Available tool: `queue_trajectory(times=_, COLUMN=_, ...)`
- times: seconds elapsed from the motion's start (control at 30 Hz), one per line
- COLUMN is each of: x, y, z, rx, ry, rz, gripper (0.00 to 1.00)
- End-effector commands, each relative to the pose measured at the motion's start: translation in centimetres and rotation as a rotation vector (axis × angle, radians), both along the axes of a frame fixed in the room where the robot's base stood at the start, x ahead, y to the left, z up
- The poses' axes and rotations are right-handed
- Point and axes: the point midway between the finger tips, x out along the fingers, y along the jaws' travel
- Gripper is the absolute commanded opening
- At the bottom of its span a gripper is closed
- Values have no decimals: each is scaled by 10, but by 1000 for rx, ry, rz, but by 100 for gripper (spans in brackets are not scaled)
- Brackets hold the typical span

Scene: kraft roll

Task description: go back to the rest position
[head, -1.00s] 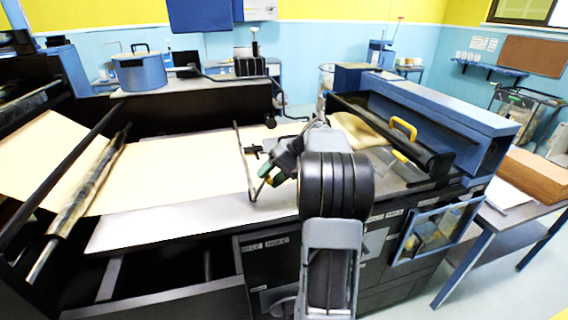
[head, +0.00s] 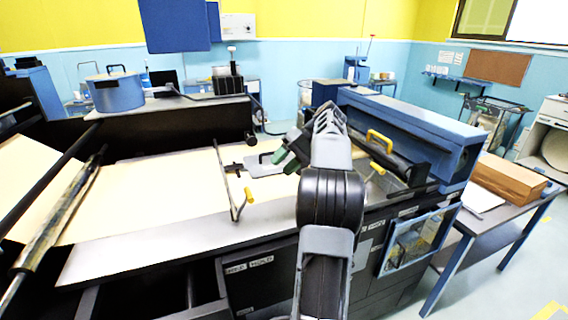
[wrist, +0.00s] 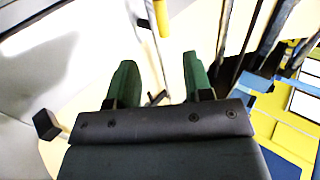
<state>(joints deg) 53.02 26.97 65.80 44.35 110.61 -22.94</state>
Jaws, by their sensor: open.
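My gripper (head: 284,158) shows in the head view above the machine's bed, with its green fingers pointing left. The wrist view also shows my gripper (wrist: 160,76), its two green fingers spread apart with nothing held between them. The cream paper sheet (head: 150,188) lies across the bed below and left of it. A thin bar with a yellow grip (head: 240,208) stands at the sheet, left of my gripper and apart from it in the head view. A yellow grip also shows beyond the fingers in the wrist view (wrist: 161,18).
A blue housing (head: 425,125) with a yellow handle (head: 380,140) stands close on the right of my arm. A blue pot (head: 117,92) stands on the rear ledge. A side table with a brown box (head: 508,178) is at the right. A worn roller (head: 55,225) lies at the left.

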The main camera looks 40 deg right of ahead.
Motion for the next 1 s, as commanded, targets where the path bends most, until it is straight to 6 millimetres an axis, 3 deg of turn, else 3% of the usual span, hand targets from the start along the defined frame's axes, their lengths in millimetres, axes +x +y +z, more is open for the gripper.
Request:
queue_trajectory(times=0.47, x=0, y=1, z=0, rx=-1, ry=0, rz=0, gripper=46)
queue_trajectory(times=0.57, x=4, y=13, z=1, rx=-22, ry=13, rz=2, gripper=46)
queue_trajectory(times=0.67, x=10, y=47, z=-1, rx=-82, ry=52, rz=10, gripper=46)
queue_trajectory(times=0.77, x=11, y=101, z=-8, rx=-196, ry=103, rz=24, gripper=46)
queue_trajectory(times=0.9, x=-10, y=177, z=-30, rx=-407, ry=131, rz=55, gripper=46)
queue_trajectory(times=1.0, x=-36, y=218, z=-50, rx=-554, ry=105, rz=85, gripper=46)
